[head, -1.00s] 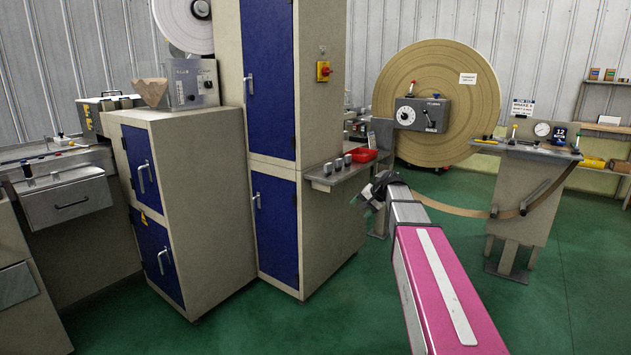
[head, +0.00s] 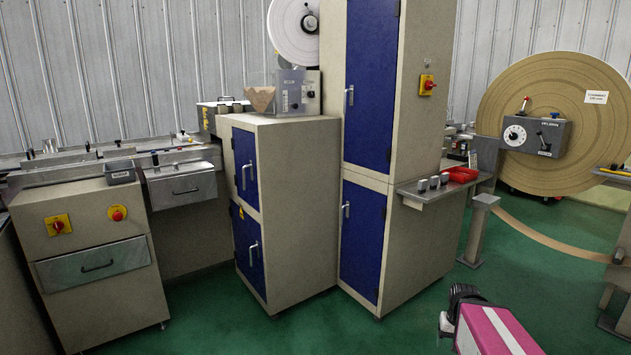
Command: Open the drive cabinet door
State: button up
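Blue doors with pale bar handles are on two beige cabinets, all shut; no readable label shows which is the drive cabinet. The short cabinet has an upper door (head: 244,167) and a lower door (head: 247,250), with a small yellow warning label near the lower one's top. The tall cabinet has an upper door (head: 371,85) and a lower door (head: 362,240). My gripper (head: 466,292) seems to be the dark part at the end of my pink arm, at the lower right. It is apart from every door; its fingers cannot be made out.
A shelf (head: 441,190) with knobs and a red tray juts from the tall cabinet's right side. A grey post (head: 478,232) and a big brown reel (head: 560,100) stand to the right. A beige drawer unit (head: 95,300) stands at left. Green floor (head: 300,335) before the cabinets is clear.

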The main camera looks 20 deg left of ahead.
aim_at(243, 141)
jog(key=u, duration=1.45)
